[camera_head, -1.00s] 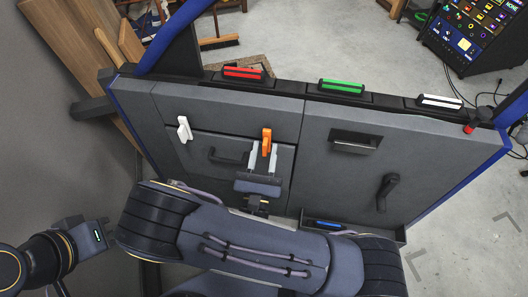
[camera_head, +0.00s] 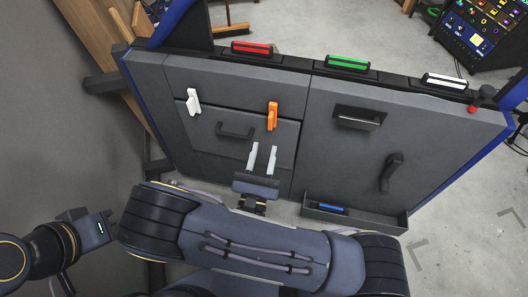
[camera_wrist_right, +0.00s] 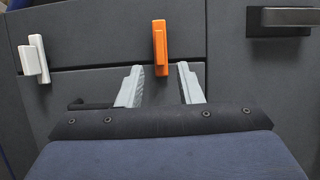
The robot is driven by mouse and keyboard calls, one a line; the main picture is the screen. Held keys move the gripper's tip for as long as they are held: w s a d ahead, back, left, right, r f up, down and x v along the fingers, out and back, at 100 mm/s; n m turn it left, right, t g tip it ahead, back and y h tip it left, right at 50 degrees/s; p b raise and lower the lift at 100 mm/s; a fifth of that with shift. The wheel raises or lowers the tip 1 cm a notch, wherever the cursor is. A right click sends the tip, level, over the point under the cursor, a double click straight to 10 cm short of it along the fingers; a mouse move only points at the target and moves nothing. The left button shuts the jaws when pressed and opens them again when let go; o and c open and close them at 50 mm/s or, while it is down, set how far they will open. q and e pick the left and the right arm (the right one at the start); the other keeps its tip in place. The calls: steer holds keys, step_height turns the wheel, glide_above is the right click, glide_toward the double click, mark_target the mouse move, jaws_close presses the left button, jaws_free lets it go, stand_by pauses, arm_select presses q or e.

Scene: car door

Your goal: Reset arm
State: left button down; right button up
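My right gripper (camera_head: 262,159) is open and empty in front of the dark grey door panel (camera_head: 345,100), below the orange latch (camera_head: 272,116). In the right wrist view its two grey fingers (camera_wrist_right: 159,88) stand apart, with the orange latch (camera_wrist_right: 160,47) beyond them and clear of them. A white latch (camera_head: 193,102) is on the panel to the left, and it also shows in the right wrist view (camera_wrist_right: 34,60). A black handle (camera_head: 236,131) lies between the latches, lower down. My left arm is at the lower left, and its gripper fingers are not clearly visible.
A recessed handle (camera_head: 358,117) and a black crank handle (camera_head: 390,172) are on the panel's right half. A tray (camera_head: 370,221) with a blue item (camera_head: 332,208) is at the bottom. Red (camera_head: 252,47), green (camera_head: 347,62) and white (camera_head: 445,81) bars line the top edge.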

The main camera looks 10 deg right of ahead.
steer(key=s+d+m+g+y, duration=0.2)
steer(key=s+d+m+g, duration=1.2)
steer(key=m+g, duration=0.75)
steer(key=a+r+m+t+y+p, duration=0.1)
steer(key=r+m+t+y+p, duration=0.2)
steer(key=r+p, duration=0.8)
steer(key=s+a+r+m+t+y+p, duration=0.1)
steer(key=r+m+t+y+p, duration=0.3)
steer(key=r, duration=1.8)
steer(key=a+m+y+p, duration=0.1)
steer(key=m+y+p, duration=0.3)
steer(key=p, duration=0.3)
steer(key=shift+a+y, duration=0.2)
steer(key=shift+y, duration=0.3)
steer(key=shift+s, duration=0.1)
